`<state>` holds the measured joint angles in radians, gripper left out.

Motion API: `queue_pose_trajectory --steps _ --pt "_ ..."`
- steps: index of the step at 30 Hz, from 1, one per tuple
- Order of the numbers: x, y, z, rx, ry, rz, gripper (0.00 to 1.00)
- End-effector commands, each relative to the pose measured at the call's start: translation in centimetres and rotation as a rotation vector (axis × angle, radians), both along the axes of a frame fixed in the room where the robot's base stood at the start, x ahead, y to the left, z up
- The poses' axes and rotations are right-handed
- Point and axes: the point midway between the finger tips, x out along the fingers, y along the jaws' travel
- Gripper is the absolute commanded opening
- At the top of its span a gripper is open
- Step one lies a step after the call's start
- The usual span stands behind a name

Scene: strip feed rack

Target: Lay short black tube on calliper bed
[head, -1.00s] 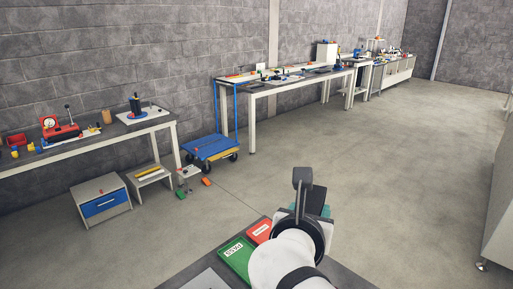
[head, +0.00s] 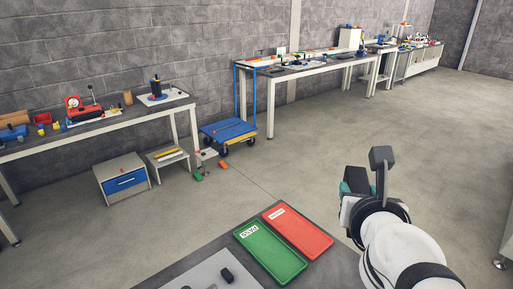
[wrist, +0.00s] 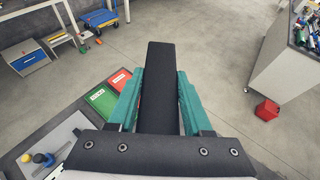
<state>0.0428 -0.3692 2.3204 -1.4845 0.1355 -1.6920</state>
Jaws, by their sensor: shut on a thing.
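My gripper (wrist: 158,105) has teal fingers, closed on both sides of a long dark black piece (wrist: 158,75), which appears to be the short black tube. It points away from the wrist, held in the air. I cannot pick out the calliper bed for sure. A red device with a round white dial (head: 82,110) stands on the left bench.
A green tray (head: 270,252) and a red tray (head: 298,232) lie on the near dark surface, beside a grey plate (head: 200,275) with small black pieces. A blue cart (head: 228,130) and a drawer box (head: 122,178) stand by the benches.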

Motion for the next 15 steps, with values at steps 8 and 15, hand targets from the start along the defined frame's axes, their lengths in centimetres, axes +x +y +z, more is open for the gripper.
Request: queue_pose_trajectory --steps 8,15 --pt "-2.3 -2.5 -1.5 0.009 0.001 0.112 0.00" --pt "-1.5 -0.2 -4.7 0.023 0.013 0.289 0.00"
